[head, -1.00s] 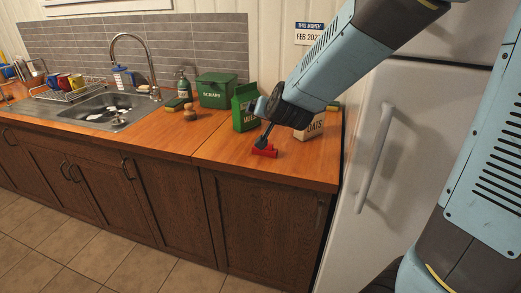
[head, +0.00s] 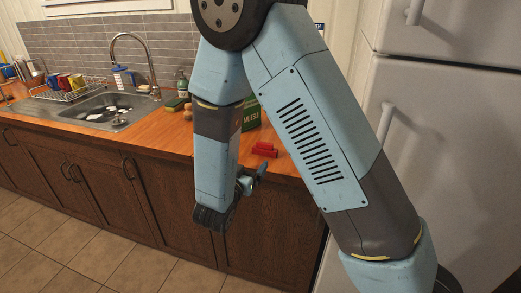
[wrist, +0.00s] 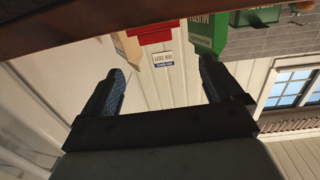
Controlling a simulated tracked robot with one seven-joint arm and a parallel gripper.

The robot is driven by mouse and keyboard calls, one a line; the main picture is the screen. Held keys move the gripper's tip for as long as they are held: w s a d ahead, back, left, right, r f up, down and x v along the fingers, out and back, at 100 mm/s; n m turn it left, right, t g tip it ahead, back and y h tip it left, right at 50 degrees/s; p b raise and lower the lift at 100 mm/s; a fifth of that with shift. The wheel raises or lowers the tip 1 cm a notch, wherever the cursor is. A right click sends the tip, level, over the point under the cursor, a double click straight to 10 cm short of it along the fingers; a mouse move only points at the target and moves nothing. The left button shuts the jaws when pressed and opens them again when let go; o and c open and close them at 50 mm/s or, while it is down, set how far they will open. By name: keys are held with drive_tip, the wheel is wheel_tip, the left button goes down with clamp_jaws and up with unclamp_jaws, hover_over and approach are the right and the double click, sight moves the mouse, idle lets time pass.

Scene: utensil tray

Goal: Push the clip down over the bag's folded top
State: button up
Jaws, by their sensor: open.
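The red clip (head: 265,150) lies on the wooden counter near its front edge. It also shows at the top of the wrist view (wrist: 155,35), beyond the fingertips. The oats bag is hidden behind my arm in the head view; its pale side (wrist: 128,47) shows beside the clip in the wrist view, which is upside down. I cannot make out its folded top. My gripper (head: 261,168) is in front of the counter, near the edge and apart from the clip. In the wrist view its fingers (wrist: 161,72) are open with nothing between them.
A green muesli carton (head: 252,114) stands on the counter behind the clip, partly covered by my arm; it also shows in the wrist view (wrist: 203,34). The sink (head: 108,108) is at left. The white fridge (head: 420,130) stands at right. A calendar (wrist: 163,59) hangs behind.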

sight(264, 146)
drive_tip(key=x, duration=0.8)
drive_tip(key=shift+w+d, duration=0.15)
drive_tip(key=shift+w, duration=0.05)
drive_tip(key=shift+d+x, duration=0.2)
drive_tip(key=shift+x, duration=2.4)
drive_tip(key=shift+s+f, duration=0.1)
drive_tip(key=shift+f, duration=0.05)
drive_tip(key=shift+c, duration=0.2)
drive_tip(key=c, duration=1.1)
